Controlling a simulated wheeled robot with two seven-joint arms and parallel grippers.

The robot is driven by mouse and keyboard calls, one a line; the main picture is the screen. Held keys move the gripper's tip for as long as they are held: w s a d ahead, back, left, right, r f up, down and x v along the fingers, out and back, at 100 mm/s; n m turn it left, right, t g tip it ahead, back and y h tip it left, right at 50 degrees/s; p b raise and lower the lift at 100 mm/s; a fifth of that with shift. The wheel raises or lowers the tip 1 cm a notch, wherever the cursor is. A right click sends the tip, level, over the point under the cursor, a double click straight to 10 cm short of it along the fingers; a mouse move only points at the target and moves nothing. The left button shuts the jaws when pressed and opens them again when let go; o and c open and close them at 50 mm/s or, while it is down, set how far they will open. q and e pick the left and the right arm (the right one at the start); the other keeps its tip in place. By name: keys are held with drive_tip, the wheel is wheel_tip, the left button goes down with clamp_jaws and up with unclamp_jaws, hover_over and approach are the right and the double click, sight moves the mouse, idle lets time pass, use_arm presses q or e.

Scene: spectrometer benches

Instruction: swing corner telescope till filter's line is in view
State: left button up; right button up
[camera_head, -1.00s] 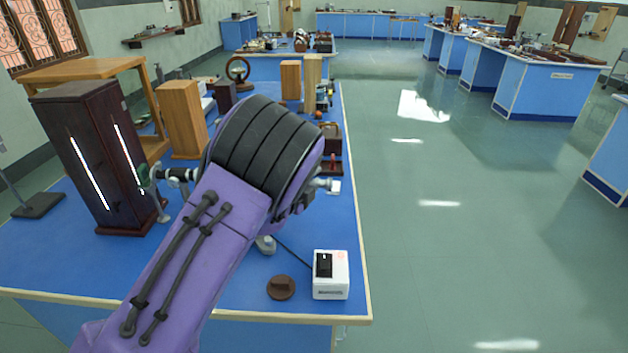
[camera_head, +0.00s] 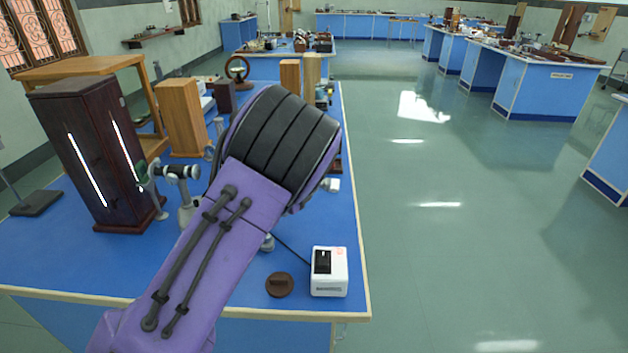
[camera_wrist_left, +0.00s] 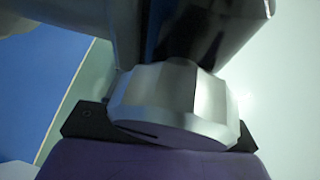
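My purple left arm (camera_head: 225,235) reaches over the near bench and covers most of the spectrometer. A grey tube of the spectrometer (camera_head: 180,172) shows left of my arm, pointing at a green piece (camera_head: 143,172) by the dark lamp housing (camera_head: 85,140) with bright slits. A pale end piece (camera_head: 332,185) shows right of my arm; I cannot tell whether it is the telescope's. The left wrist view shows a silver faceted part (camera_wrist_left: 175,110) very close, below a dark tube (camera_wrist_left: 195,35). My left fingers are not clearly seen. My right gripper is not in view.
A white box with a black face (camera_head: 328,271) and a brown disc (camera_head: 280,284) lie near the bench's front edge. Wooden blocks (camera_head: 183,118) stand behind. The floor (camera_head: 450,220) to the right is clear.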

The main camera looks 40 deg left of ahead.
use_arm(q)
drive_tip(key=shift+s, duration=0.35)
drive_tip(key=s+r+b, duration=0.1)
drive_tip(key=s+b, duration=0.1)
drive_tip(key=s, duration=0.7)
drive_tip(key=shift+s+d+r, duration=0.3)
drive_tip(key=shift+s+d, duration=0.05)
drive_tip(key=shift+s, duration=0.05)
